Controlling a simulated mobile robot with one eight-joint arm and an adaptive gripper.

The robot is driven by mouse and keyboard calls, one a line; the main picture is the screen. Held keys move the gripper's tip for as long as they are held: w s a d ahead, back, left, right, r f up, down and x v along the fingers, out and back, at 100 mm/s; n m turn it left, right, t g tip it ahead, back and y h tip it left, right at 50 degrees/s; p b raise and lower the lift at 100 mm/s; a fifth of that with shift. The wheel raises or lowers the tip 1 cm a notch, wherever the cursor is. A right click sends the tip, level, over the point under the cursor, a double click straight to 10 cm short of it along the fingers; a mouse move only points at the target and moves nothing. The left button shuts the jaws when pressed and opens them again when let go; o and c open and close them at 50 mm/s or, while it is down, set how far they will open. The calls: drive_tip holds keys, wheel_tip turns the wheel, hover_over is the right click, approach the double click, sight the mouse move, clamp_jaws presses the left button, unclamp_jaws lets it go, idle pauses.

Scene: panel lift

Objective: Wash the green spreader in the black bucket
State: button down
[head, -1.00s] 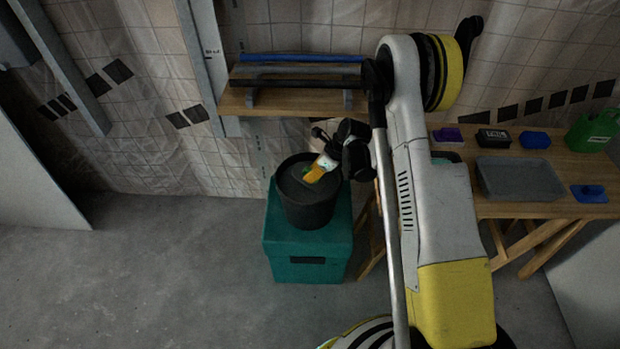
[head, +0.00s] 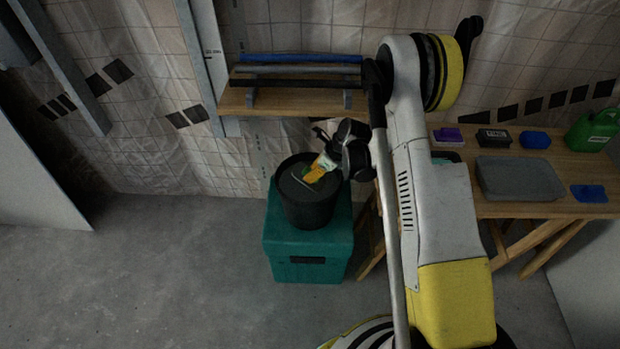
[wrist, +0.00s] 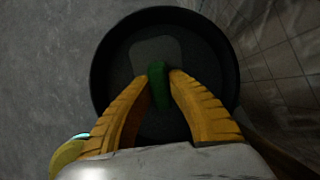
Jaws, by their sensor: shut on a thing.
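The black bucket (head: 308,214) stands upright on a teal box in the head view. It also shows from above in the wrist view (wrist: 106,60), with a paler patch inside. My gripper (head: 314,174) is over the bucket's mouth, its yellow fingers pointing down into it. In the wrist view my gripper (wrist: 160,78) is shut on the green spreader (wrist: 158,88), with the green part between the two fingers. A thin light edge shows at the fingertips in the head view. How deep the spreader sits in the bucket I cannot tell.
The teal box (head: 308,250) stands on the grey floor. A wooden shelf (head: 290,101) with several bars is behind. At right, a wooden table (head: 560,168) holds a grey tray (head: 520,196), a green can (head: 592,132) and blue things. Floor at left is clear.

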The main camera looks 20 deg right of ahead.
drive_tip(key=shift+f, duration=0.6)
drive_tip(key=shift+r+p, duration=2.25)
drive_tip(key=shift+r, duration=2.75)
